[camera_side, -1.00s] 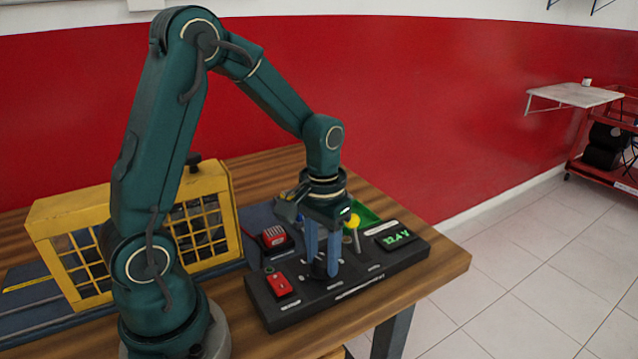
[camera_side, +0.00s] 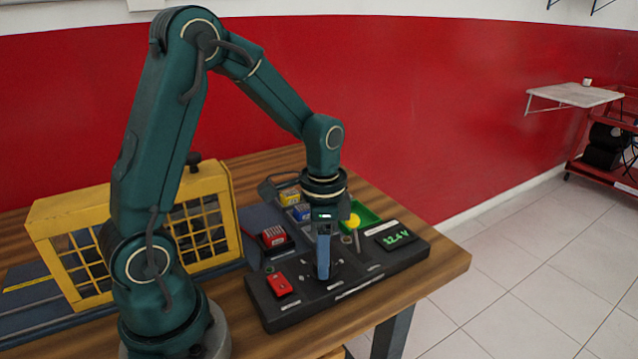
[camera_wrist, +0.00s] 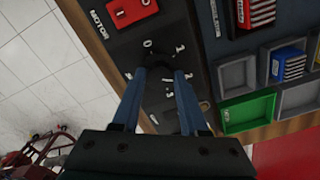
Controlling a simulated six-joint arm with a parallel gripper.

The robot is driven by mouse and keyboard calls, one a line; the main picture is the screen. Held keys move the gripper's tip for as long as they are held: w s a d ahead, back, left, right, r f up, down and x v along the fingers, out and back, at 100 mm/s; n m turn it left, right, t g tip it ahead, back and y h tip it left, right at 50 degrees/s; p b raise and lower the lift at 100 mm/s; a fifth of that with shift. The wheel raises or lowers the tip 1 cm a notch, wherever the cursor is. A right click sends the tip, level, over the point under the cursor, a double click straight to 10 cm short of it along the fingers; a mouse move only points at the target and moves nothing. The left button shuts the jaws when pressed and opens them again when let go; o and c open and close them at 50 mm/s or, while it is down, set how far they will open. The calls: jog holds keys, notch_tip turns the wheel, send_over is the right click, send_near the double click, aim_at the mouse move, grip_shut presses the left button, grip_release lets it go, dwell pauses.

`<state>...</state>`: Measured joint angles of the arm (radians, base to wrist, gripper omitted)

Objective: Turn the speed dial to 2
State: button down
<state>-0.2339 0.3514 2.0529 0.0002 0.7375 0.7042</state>
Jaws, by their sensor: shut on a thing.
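The speed dial (camera_wrist: 159,72) is a dark knob on the black control panel (camera_side: 300,312), mostly hidden by my fingers. In the wrist view its scale shows 0 and 1 beyond the fingertips, and other marks lie partly behind the fingers. My gripper (camera_side: 323,277) points straight down at the panel. It is shut on the dial, with one blue finger on each side of it, as the wrist view (camera_wrist: 160,74) shows. In the side view the fingers line up one behind the other. I cannot tell which number the dial points to.
A red switch (camera_side: 279,284) sits left of the dial. A lever with a yellow ball (camera_side: 353,221) and a green-lit display (camera_side: 396,238) are to the right. A green tray (camera_side: 369,215), a red block (camera_side: 273,235) and a yellow cage (camera_side: 70,215) stand nearby.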

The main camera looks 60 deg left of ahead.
jog(key=shift+m, duration=0.3)
jog(key=shift+c, duration=2.2)
grip_release()
jog(key=shift+r, duration=0.1)
jog(key=shift+r, duration=2.5)
